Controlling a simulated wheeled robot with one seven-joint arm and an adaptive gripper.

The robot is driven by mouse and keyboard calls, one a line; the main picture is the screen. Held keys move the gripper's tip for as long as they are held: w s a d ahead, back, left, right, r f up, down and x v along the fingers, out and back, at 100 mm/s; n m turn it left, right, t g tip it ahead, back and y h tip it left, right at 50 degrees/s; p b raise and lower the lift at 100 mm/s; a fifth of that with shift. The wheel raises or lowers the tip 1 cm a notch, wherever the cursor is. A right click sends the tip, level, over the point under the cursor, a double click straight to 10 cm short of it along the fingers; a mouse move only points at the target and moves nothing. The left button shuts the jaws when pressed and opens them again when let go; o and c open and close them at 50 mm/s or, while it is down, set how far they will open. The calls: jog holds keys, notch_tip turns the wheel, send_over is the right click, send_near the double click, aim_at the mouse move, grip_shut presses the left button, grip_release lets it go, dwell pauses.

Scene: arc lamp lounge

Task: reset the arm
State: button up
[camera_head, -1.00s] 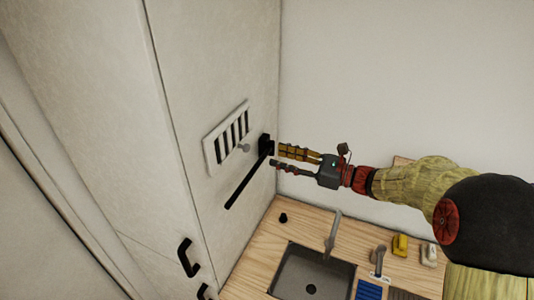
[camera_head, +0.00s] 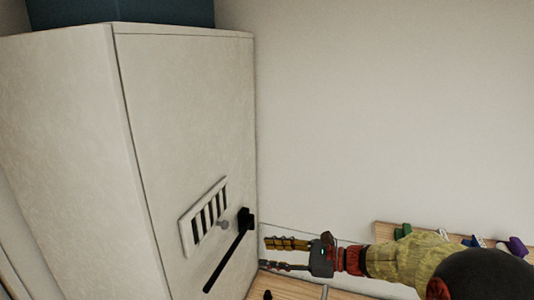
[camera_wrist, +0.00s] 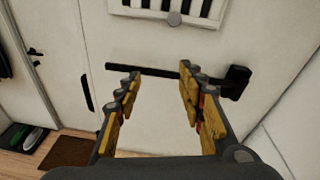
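My gripper (camera_head: 266,254) is at the right of the tall white cabinet (camera_head: 80,150) in the head view, close to its side panel. Its two yellow-padded fingers are spread apart with nothing between them. The wrist view also shows my gripper (camera_wrist: 160,88) open, with the white panel visible through the gap. A black bar (camera_head: 228,262) with a black block (camera_head: 246,218) at its upper end is on the panel, left of the fingers. The bar also shows beyond the fingertips in the wrist view (camera_wrist: 150,69). I cannot tell whether a fingertip touches it.
A white slotted vent (camera_head: 204,216) with a grey knob (camera_head: 224,224) is on the panel. A wooden shelf (camera_head: 384,232) with several small items is behind my arm. Shoes (camera_wrist: 25,137) and a brown mat (camera_wrist: 65,152) lie on the floor.

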jog(key=s+d+f+n+g+h+b, duration=0.35)
jog(key=s+f+n+h, duration=0.35)
jog(key=s+f, duration=0.55)
jog(key=s+d+f+n+t+h+b, duration=0.2)
jog(key=s+d+f+n+h+b, duration=0.2)
jog(key=b, duration=0.6)
jog(key=s+d+f+n+t+h+b, duration=0.2)
jog(key=s+d+f+n+h+b, duration=0.2)
jog(key=s+d+n+b, duration=0.4)
jog(key=shift+s+d+b, duration=0.9)
jog(key=shift+s+b, duration=0.05)
jog(key=shift+s, duration=1.65)
jog(key=shift+f, duration=0.1)
